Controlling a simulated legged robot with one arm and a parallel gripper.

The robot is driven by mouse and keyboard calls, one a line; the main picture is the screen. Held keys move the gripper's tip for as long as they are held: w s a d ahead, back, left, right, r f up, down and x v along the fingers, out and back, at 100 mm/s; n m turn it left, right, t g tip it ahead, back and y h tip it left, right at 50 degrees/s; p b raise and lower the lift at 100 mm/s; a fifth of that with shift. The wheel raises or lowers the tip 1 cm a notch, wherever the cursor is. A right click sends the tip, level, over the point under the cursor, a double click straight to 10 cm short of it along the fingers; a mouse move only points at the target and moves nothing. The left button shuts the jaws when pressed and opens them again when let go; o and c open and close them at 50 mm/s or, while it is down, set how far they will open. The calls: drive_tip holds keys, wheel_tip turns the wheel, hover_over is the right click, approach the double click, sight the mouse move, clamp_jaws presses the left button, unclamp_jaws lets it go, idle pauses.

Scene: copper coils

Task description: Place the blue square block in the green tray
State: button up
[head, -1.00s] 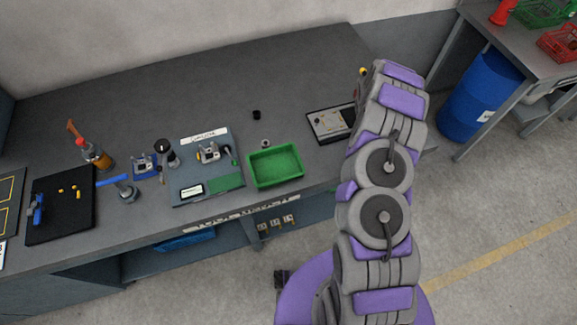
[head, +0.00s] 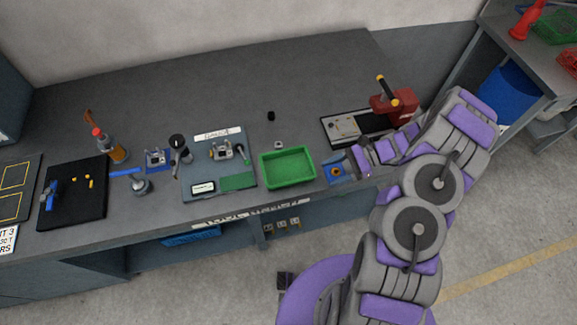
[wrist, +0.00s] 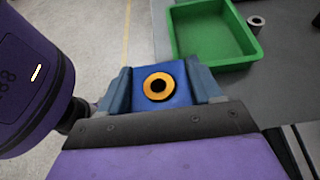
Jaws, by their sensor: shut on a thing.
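The blue square block (wrist: 178,96) has an orange ring with a dark centre on its face. My gripper (wrist: 163,88) is shut on it, with one finger on each side in the wrist view. In the head view my gripper (head: 346,168) holds the blue block (head: 336,172) just right of the green tray (head: 288,179), near the bench's front edge. The green tray (wrist: 216,66) shows beyond the block and to the right in the wrist view. The tray looks empty in both views. The block is outside the tray.
A small metal ring (head: 278,145) and a black cylinder (head: 271,116) are behind the tray. A grey fixture board (head: 219,165) lies left of the tray. A board with a red device (head: 393,104) stands behind my arm.

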drive_tip(key=b, duration=0.2)
hover_over(293, 168)
drive_tip(key=shift+a+f, duration=0.2)
drive_tip(key=shift+f, duration=0.6)
drive_tip(key=f, duration=0.1)
drive_tip(key=d+f, duration=0.1)
drive_tip(key=f, duration=0.1)
drive_tip(key=shift+w+d+f+b, duration=0.1)
drive_tip(key=shift+f+b, duration=0.05)
drive_tip(key=shift+b, duration=0.25)
drive_tip(key=shift+a, duration=0.25)
drive_tip(key=o, duration=0.9)
drive_tip(key=shift+a+f, duration=0.1)
drive_tip(key=shift+a, duration=0.1)
drive_tip(key=shift+o, duration=0.2)
drive_tip(key=p+v, duration=0.2)
drive_tip(key=v, duration=1)
drive_tip(key=shift+d, duration=0.3)
